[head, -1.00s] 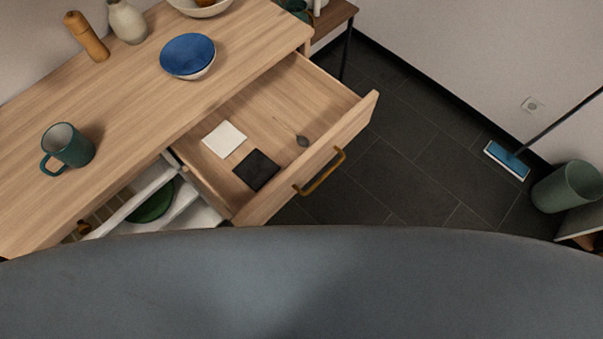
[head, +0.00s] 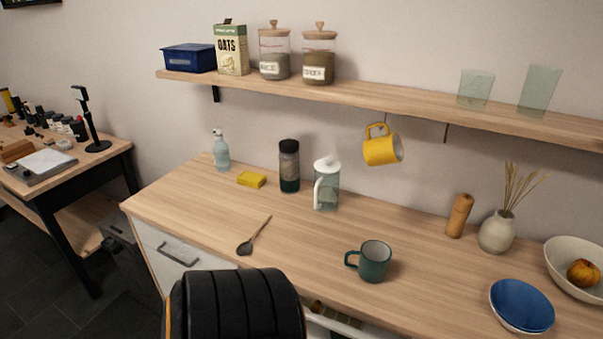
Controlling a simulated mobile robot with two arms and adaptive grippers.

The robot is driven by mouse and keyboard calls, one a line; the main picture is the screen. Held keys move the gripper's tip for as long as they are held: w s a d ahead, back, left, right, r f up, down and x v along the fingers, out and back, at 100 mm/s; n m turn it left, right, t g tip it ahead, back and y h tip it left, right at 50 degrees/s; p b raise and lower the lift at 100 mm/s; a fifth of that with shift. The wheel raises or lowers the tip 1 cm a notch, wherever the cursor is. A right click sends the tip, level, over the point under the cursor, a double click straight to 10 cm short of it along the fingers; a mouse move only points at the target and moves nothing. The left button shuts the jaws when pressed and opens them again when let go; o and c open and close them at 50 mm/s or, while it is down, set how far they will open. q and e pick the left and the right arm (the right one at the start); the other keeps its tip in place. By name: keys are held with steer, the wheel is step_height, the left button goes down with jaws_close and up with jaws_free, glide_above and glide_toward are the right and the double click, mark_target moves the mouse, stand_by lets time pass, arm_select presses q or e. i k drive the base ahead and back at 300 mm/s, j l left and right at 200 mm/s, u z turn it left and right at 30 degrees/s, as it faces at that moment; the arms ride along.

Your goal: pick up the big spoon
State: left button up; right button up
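A dark spoon (head: 246,247) with a long, thin handle lies flat on the wooden countertop (head: 190,209), left of the middle in the head view. Its bowl points toward the front edge and its handle runs back and to the right. It is the only spoon I see now. Neither of my grippers is in view. A black ribbed part of my own arm stands at the bottom, just in front of the spoon, and does not cover it.
A teal mug (head: 375,262) stands right of the spoon. Behind are a yellow sponge (head: 251,180), a dark bottle (head: 289,167) and a glass pitcher (head: 327,187). A yellow mug (head: 381,148) hangs under the shelf (head: 380,97). The counter around the spoon is clear.

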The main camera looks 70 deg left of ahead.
mark_target(244, 247)
steer(key=u, duration=2.6)
